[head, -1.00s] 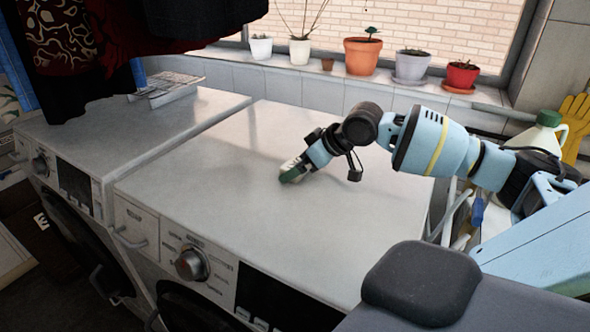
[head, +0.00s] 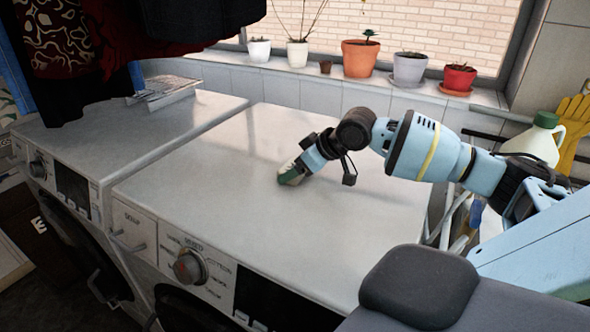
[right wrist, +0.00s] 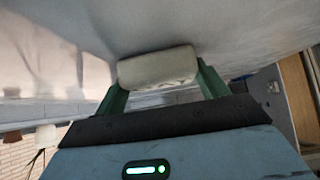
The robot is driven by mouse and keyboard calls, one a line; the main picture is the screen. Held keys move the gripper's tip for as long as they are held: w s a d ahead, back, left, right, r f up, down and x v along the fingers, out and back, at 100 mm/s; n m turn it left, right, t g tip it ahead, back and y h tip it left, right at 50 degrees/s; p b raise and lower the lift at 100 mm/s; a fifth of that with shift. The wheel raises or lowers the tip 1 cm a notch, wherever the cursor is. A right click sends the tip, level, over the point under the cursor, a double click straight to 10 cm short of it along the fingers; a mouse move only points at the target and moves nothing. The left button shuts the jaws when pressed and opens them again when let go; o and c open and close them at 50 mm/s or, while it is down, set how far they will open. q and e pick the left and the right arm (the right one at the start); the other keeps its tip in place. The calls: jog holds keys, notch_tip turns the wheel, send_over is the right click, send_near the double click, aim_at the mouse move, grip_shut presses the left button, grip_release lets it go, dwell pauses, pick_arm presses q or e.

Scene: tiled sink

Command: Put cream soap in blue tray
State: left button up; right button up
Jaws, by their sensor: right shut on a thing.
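The cream soap (right wrist: 157,68) is a pale rounded block between the two green fingers of my right gripper (right wrist: 160,80) in the right wrist view. The fingers are shut on its sides. In the head view my right gripper (head: 293,172) points down to the left, with the soap at its tip, low over the top of the right washing machine (head: 230,200). I cannot tell whether the soap touches that top. No blue tray shows in either view. My left gripper is not in view.
The machine top around the gripper is clear. A grey wire rack (head: 165,92) lies on the left machine (head: 110,130). Dark clothes (head: 85,60) hang above it. Potted plants (head: 360,58) line the windowsill. A white jug (head: 537,140) stands at the right.

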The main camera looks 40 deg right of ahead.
jog(key=shift+r, duration=0.1)
jog(key=shift+r, duration=1.8)
jog(key=s+a, duration=0.6)
jog(key=s, duration=0.1)
jog(key=s+a+r+p, duration=0.1)
jog(key=s+a, duration=0.2)
jog(key=shift+s+a+r, duration=0.1)
jog(key=shift+s+a, duration=0.1)
jog(key=shift+a, duration=0.05)
jog(key=shift+s+a, duration=0.6)
jog(key=shift+s, duration=0.1)
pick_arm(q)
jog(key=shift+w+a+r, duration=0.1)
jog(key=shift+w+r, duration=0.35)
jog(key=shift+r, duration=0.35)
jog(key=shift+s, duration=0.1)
